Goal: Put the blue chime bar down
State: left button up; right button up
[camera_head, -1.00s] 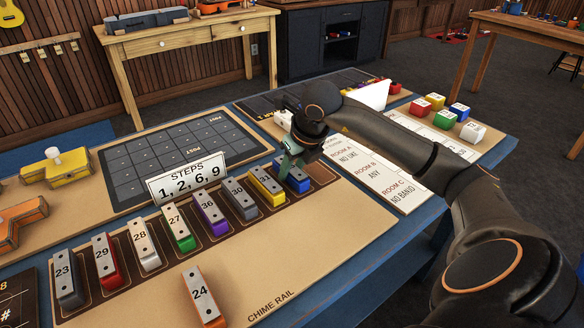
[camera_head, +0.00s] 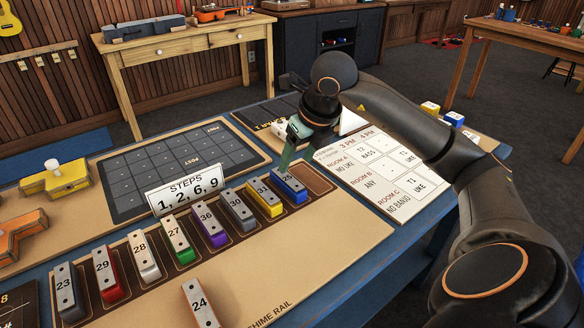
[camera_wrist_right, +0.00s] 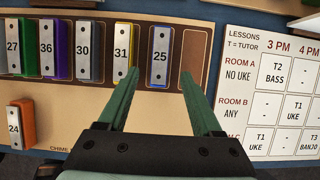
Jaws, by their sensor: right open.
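The blue chime bar (camera_head: 289,188), marked 25, lies on the dark strip of the chime rail (camera_head: 330,245), right of the yellow bar 31 (camera_head: 264,198). It also shows in the right wrist view (camera_wrist_right: 160,57), with the empty last slot (camera_wrist_right: 193,45) on its right. My right gripper (camera_head: 287,164) is open and empty above the blue bar. In the wrist view its two teal fingers (camera_wrist_right: 159,75) are spread, one on each side of the bar's near end. My left gripper is not in view.
Several other numbered bars stand in a row to the left, and bar 24 (camera_head: 201,303) lies apart on the bare front board. A STEPS sign (camera_head: 187,183) stands behind the row. A lesson chart (camera_head: 375,180) lies to the right.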

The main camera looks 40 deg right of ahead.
jog(key=shift+v, duration=1.9)
